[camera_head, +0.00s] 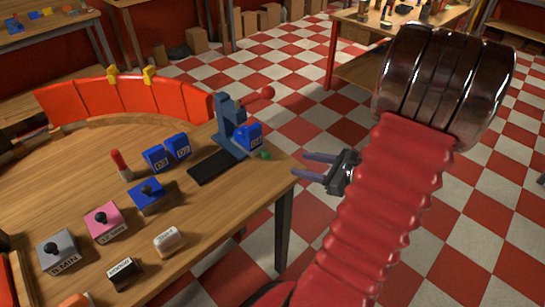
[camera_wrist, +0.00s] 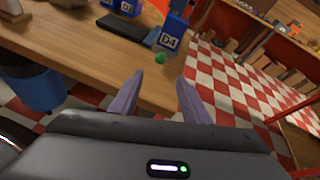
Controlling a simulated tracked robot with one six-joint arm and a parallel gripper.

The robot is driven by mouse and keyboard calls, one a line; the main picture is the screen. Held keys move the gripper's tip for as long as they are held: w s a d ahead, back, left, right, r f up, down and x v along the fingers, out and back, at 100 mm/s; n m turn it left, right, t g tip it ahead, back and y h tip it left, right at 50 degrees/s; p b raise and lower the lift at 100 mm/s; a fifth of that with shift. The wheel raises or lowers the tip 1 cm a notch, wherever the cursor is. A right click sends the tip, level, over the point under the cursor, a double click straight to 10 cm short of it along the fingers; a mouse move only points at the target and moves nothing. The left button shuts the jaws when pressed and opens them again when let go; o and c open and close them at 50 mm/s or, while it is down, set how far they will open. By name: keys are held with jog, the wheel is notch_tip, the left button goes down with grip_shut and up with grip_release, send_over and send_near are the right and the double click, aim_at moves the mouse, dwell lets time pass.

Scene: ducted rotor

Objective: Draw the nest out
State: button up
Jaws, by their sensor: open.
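A blue press (camera_head: 226,118) with a red-balled lever (camera_head: 262,95) stands near the right corner of the wooden table. A black plate (camera_head: 212,168) lies at its foot. A blue block marked D4 (camera_head: 250,136) sits at its right side, and a small green knob (camera_head: 265,155) is just in front. I cannot tell which part is the nest. My gripper (camera_head: 305,165) is open and empty, just off the table's right edge, its fingers pointing at the green knob. In the wrist view the green knob (camera_wrist: 160,58) lies beyond and between the fingertips (camera_wrist: 159,80), apart from them.
Two more blue blocks (camera_head: 166,152), a red-handled tool (camera_head: 121,164) and several small labelled boxes (camera_head: 104,222) stand left of the press. An orange curved guard (camera_head: 130,95) lines the back. A blue bin (camera_wrist: 35,88) shows in the wrist view. The checkered floor right of the table is clear.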

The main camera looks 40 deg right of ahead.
aim_at(270, 157)
dwell(0.4)
jog(key=x, duration=1.3)
jog(key=shift+w+f, duration=0.15)
jog(key=shift+w, duration=0.2)
grip_shut()
